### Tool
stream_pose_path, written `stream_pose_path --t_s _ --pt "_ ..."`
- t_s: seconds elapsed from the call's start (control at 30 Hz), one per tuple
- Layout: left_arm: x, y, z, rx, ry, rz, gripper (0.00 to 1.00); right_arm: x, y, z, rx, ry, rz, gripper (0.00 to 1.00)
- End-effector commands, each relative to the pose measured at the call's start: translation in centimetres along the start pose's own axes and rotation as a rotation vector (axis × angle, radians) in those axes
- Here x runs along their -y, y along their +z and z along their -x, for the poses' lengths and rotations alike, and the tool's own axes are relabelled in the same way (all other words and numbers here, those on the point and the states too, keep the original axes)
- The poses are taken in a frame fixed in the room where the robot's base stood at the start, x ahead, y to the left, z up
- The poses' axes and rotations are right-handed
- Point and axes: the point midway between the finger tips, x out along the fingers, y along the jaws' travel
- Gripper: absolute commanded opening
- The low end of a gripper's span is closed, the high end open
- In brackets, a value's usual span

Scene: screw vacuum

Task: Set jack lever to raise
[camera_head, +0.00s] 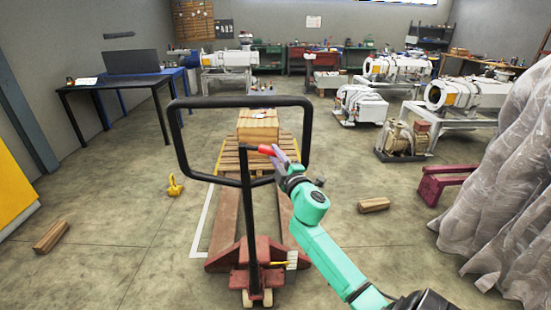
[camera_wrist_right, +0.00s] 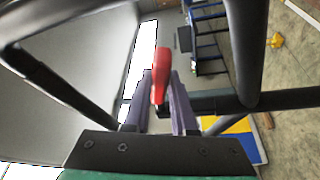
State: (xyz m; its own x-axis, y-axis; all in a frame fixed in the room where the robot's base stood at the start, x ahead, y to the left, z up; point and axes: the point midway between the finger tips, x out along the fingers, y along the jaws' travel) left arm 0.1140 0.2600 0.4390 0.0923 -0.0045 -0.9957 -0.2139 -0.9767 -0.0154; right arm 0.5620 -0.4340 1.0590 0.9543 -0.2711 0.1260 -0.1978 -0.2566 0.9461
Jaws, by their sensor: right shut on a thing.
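The pallet jack (camera_head: 262,255) stands in front of me, its black loop handle (camera_head: 245,102) rising upright. The red jack lever (camera_head: 267,150) sits at the handle's crossbar, inside the loop. My right gripper (camera_head: 278,157) reaches in from the right and is shut on the red lever. In the right wrist view the red lever (camera_wrist_right: 160,78) stands between the two grey fingers of the right gripper (camera_wrist_right: 160,95). The finger contact is partly hidden by the lever and the fingers. My left gripper is not in view.
A wooden pallet (camera_head: 230,163) with a box (camera_head: 258,127) lies beyond the jack's forks. Wood blocks lie on the floor at left (camera_head: 52,236) and right (camera_head: 374,205). A plastic-draped object (camera_head: 510,190) fills the right side. The floor left of the jack is mostly clear.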

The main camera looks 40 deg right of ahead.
Motion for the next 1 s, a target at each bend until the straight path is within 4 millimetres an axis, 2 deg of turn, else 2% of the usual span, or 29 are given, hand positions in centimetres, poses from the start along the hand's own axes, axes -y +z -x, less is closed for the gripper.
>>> stream_pose_path --t_s 0.03,0.07,0.1,0.13,0.43,0.57,0.77,1.0 --pt "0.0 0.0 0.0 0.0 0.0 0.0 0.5 0.0 0.1 0.0 0.001 -0.001 -0.003 0.0" --pt "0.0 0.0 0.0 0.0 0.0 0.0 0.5 0.0 0.1 0.0 0.001 -0.001 -0.003 0.32" --pt "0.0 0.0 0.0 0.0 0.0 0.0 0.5 0.0 0.1 0.0 0.001 -0.001 -0.003 0.47" --pt "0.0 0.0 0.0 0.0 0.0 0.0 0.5 0.0 0.0 0.0 0.001 -0.001 -0.002 0.55" --pt "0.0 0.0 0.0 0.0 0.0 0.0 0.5 0.1 0.0 0.1 0.0 -0.002 0.0 0.55" --pt "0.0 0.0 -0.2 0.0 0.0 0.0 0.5 0.2 0.1 1.0 0.0 -0.003 0.0 0.55" --pt "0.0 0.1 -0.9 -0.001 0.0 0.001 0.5 0.5 0.1 5.1 0.001 -0.005 -0.001 0.55" --pt "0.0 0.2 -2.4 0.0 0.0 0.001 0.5 0.5 0.2 11.8 0.003 -0.005 -0.002 0.55"
